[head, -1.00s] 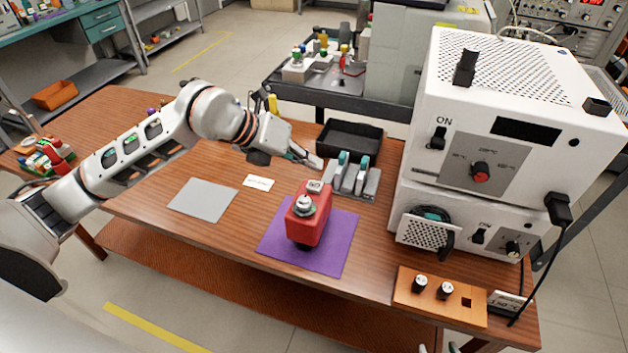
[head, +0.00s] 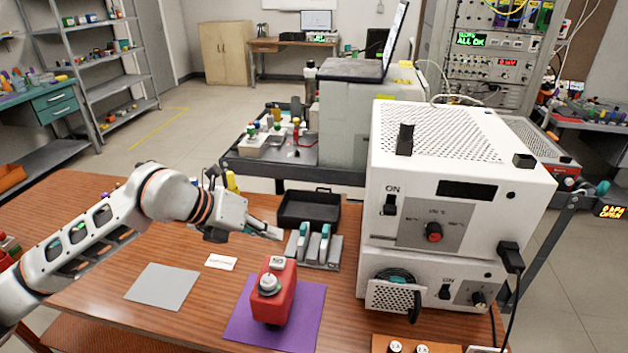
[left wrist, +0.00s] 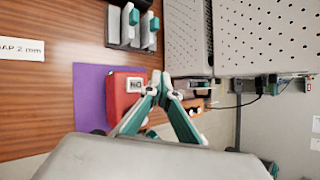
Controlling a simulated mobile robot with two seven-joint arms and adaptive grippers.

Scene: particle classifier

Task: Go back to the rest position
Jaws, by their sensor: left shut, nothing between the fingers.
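My left gripper (head: 268,231) is shut and empty. It hangs above the table, behind the red device and near the grey holder, as the head view shows. In the left wrist view its fingertips (left wrist: 161,78) meet, and the red device (left wrist: 122,92) shows partly behind them. In the head view the red device (head: 283,299) with a silver knob stands on the purple mat (head: 243,322). My right gripper is not in view.
The grey holder (head: 325,262) with teal-and-grey pieces and a black tray (head: 308,209) sit at the back of the table. A white instrument stack (head: 400,240) stands on the right. A grey mat (head: 162,287) and a label card (head: 221,262) lie on the left.

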